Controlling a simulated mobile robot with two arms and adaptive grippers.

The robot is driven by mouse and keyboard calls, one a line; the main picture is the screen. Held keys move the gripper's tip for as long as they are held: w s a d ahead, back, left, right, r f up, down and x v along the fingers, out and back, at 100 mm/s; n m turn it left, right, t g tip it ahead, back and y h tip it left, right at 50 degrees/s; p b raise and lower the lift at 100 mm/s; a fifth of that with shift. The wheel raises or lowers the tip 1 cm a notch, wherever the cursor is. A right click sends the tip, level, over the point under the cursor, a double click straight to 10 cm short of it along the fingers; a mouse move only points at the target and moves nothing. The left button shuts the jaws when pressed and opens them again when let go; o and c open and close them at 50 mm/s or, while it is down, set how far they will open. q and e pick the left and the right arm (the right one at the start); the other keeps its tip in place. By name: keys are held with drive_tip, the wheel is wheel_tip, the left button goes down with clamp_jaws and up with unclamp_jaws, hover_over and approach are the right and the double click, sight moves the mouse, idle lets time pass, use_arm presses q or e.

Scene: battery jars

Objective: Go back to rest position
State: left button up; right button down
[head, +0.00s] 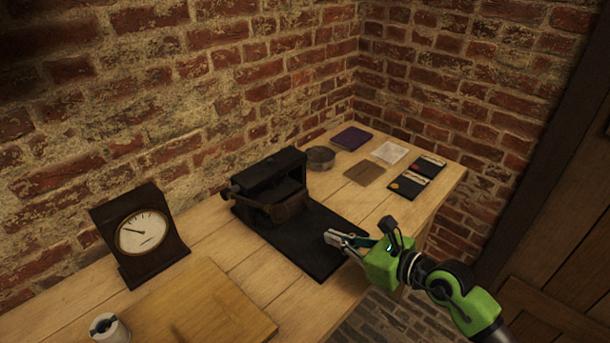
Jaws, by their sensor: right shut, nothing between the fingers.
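My right gripper (343,240) shows in the head view with its green arm coming in from the lower right. Its fingers are shut with nothing between them. It is over the front right part of a black mat (306,254), near the table's front edge. I cannot tell its exact height above the mat. A dark box-like device (270,184) stands on the back of the mat, apart from the gripper. My left gripper does not show.
A dark clock-like gauge (144,232) stands at the left on the wooden table (232,262). A wooden board (205,312) and a white spool-like jar (109,328) are at front left. A round tin (320,157), a purple book (352,138) and flat cards (408,187) lie at back right. Brick walls close the back.

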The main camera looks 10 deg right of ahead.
wheel_tip(320, 180, up, 11)
drive_tip(key=s+a+m+t+y, duration=0.1)
drive_tip(key=s+m+t+y, duration=0.1)
drive_tip(key=m+t, duration=0.5)
drive_tip(key=d+r+m+t+h, duration=0.3)
drive_tip(key=d+m+h, duration=0.3)
drive_tip(key=m, duration=0.6)
drive_tip(key=s+d+f+m+g+h, duration=0.3)
drive_tip(key=d+f+m+h, duration=0.25)
drive_tip(key=f+m, duration=0.2)
drive_tip(key=s+d+f+m+g+h, duration=0.35)
drive_tip(key=d+f+m, duration=0.25)
drive_tip(key=m, duration=0.3)
drive_tip(key=s+a+f+m+g+y, duration=0.25)
drive_tip(key=s+a+f+g, duration=0.3)
drive_tip(key=s+f, duration=0.4)
drive_tip(key=s+a+f+m+g+y, duration=0.2)
drive_tip(key=s+a+f+m+g, duration=0.3)
drive_tip(key=s+f, duration=0.45)
wheel_tip(320, 180, down, 22)
drive_tip(key=s+n+g, duration=0.2)
drive_tip(key=s, duration=0.1)
drive_tip(key=s+d+f+g, duration=0.1)
drive_tip(key=s+d+f, duration=0.2)
drive_tip(key=s+f, duration=1.4)
drive_tip(key=shift+p, duration=0.35)
